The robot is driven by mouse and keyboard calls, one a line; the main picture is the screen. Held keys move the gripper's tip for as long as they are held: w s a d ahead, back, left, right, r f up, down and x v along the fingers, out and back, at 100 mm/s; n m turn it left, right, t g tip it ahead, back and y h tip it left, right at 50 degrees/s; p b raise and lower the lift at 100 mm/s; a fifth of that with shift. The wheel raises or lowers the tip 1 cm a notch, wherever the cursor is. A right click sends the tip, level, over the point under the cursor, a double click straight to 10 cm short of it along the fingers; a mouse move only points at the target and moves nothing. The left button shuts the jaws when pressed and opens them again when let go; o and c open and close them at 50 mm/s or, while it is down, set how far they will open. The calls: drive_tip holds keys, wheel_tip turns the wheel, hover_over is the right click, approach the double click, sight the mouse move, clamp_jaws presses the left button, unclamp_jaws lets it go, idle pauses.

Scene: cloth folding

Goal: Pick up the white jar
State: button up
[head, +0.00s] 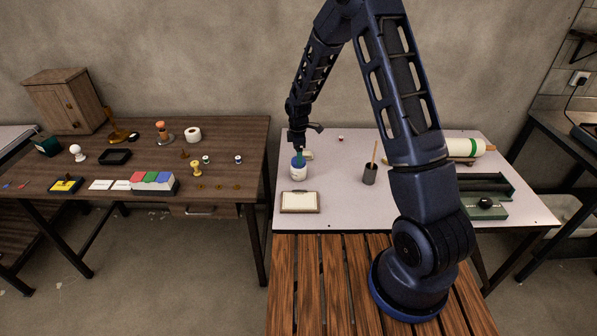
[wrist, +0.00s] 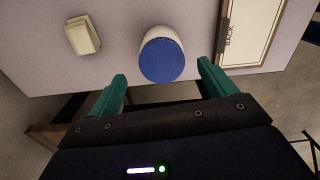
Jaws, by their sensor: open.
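The white jar (head: 298,173) stands upright near the left edge of the light table, with blue on it in the head view. In the wrist view the jar (wrist: 162,56) shows a round blue top and a white side, just beyond and between the fingertips. My gripper (head: 299,153) is right above the jar, pointing down. In the wrist view my gripper (wrist: 163,72) has its two green fingers spread wide, one at each side of the jar's near edge. Nothing is held. I cannot tell the exact height gap.
A framed board (head: 300,202) lies in front of the jar, and a cream block (wrist: 82,36) is close beside it. A dark cup with sticks (head: 370,174) stands to the right. A brown desk (head: 225,195) with many small items is at left.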

sight(299, 169)
wheel_tip(299, 169, down, 5)
drive_tip(key=shift+s+r, duration=0.15)
drive_tip(key=shift+r, duration=0.05)
drive_tip(key=c, duration=1.7)
drive_tip(key=shift+r, duration=0.15)
